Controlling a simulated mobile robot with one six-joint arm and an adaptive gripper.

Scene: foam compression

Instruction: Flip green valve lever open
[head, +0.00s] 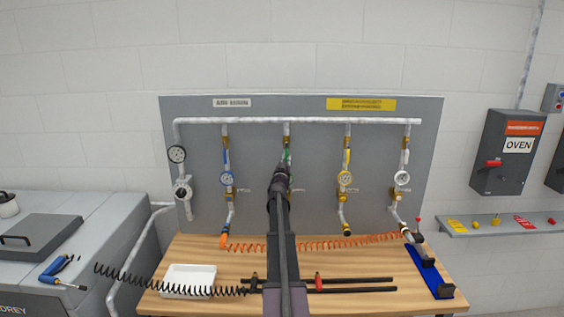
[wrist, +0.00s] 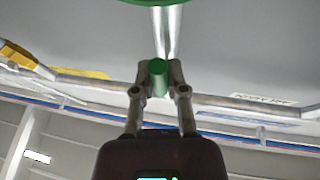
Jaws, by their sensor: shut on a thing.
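The green valve lever (head: 286,155) is on the middle drop of the pipe rack, partly hidden behind my arm. In the wrist view the end of the green lever (wrist: 158,68) sits between the two fingertips of my gripper (wrist: 158,77), and both fingers touch its sides. My gripper (head: 283,170) is shut on it. A green round part also shows at the top edge of the wrist view (wrist: 160,2). The valve body and the lower part of the middle drop are hidden by my arm.
Blue levers (head: 226,158) and yellow levers (head: 347,160) are on the neighbouring drops, with gauges below them. A grey panel (head: 255,150) backs the rack. The wooden bench (head: 215,257) holds a white tray (head: 188,281), a coiled orange hose (head: 330,243) and a blue fixture (head: 430,272).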

